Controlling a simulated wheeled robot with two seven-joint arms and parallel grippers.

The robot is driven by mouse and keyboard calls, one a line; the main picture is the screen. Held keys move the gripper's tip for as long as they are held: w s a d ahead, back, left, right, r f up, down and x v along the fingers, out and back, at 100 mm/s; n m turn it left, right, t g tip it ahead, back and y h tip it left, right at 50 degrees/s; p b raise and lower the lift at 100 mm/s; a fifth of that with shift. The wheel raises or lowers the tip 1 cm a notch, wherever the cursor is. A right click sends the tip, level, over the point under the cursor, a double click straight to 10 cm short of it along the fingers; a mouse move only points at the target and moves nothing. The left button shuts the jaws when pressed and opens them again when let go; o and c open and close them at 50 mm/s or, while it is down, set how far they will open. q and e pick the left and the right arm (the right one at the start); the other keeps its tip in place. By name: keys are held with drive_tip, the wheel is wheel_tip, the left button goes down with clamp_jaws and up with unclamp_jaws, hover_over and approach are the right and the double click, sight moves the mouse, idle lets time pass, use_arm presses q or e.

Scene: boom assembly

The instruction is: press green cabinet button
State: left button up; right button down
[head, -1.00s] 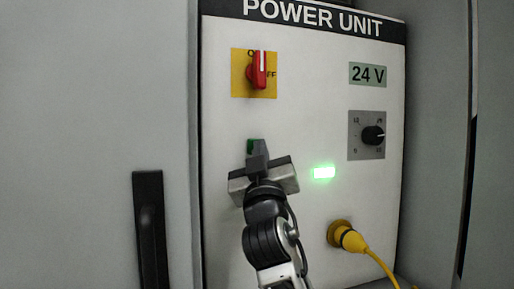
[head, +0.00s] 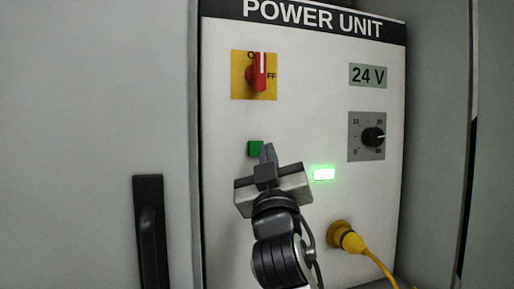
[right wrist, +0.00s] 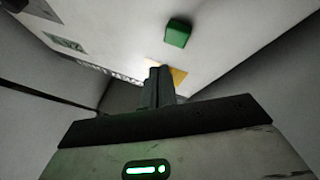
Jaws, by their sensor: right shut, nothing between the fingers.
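The green button (head: 255,149) is a small square on the white power unit panel (head: 310,110), below the red rotary switch. In the head view my right gripper (head: 267,153) is shut and empty, with its fingertips just right of the button and slightly below its top. In the right wrist view the button (right wrist: 177,32) stands out from the panel, fully uncovered, and the shut fingers (right wrist: 160,72) are apart from it. My left gripper is out of view.
The red switch (head: 258,72) on a yellow plate is above. A lit green lamp (head: 324,174) is right of my gripper, below a black dial (head: 372,136). A yellow plug and cable (head: 346,237) hang at lower right. A black door handle (head: 150,230) is at left.

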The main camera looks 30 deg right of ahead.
drive_tip(key=shift+s+a, duration=0.15)
drive_tip(key=shift+s, duration=0.45)
drive_tip(key=shift+s+a, duration=0.15)
drive_tip(key=shift+s, duration=0.4)
